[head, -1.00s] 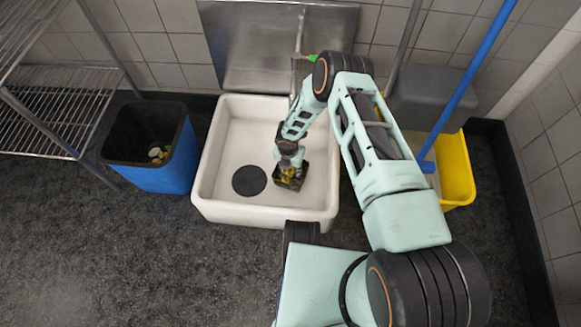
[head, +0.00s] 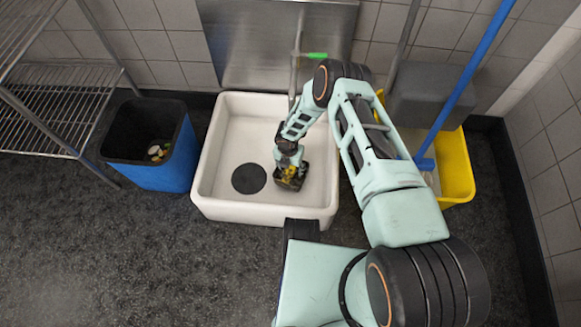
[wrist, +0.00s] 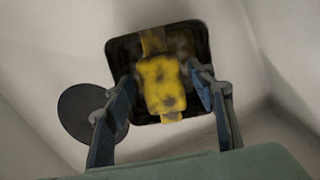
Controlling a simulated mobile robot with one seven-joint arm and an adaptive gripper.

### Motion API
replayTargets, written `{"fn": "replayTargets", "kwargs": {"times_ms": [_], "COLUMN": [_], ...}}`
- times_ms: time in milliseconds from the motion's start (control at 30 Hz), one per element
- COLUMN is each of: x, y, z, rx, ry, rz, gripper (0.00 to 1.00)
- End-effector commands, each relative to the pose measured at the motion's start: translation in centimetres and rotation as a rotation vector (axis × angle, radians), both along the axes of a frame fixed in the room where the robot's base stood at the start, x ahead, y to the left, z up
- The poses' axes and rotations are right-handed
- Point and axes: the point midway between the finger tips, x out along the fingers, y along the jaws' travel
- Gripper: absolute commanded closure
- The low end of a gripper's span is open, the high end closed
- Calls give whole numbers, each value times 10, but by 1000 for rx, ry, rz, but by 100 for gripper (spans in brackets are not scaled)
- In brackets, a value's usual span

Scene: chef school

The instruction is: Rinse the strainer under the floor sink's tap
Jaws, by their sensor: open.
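The strainer looks like a dark, square-rimmed piece with a yellow middle (wrist: 160,82). It sits on the floor of the white floor sink (head: 225,208), right of the round black drain (head: 248,179). In the head view the strainer (head: 288,184) is partly covered by my gripper (head: 289,168). In the wrist view my gripper (wrist: 164,86) is open, with one finger on each side of the yellow part; I cannot tell if they touch it. The tap (head: 296,70), with a green handle (head: 317,55), stands at the sink's back. My arm hides its lower part, and no water shows.
A blue bin (head: 165,173) with scraps stands left of the sink, beside a wire rack (head: 60,110). A yellow mop bucket (head: 456,165) with a blue-handled tool (head: 465,85) stands to the right. A metal panel (head: 245,45) backs the sink.

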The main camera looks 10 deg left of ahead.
Motion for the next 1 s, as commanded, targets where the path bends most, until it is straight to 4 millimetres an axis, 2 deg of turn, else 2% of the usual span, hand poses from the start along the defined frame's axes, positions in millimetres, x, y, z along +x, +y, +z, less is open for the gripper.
{"fn": "replayTargets", "kwargs": {"times_ms": [267, 800, 1000], "x": [0, -10, -13], "y": [1, 2, 2], "z": [10, 94, 114], "rx": [1, 1, 0], "ry": [-1, -2, -1], "rz": [2, 0, -1], "gripper": [49, 49, 49]}}
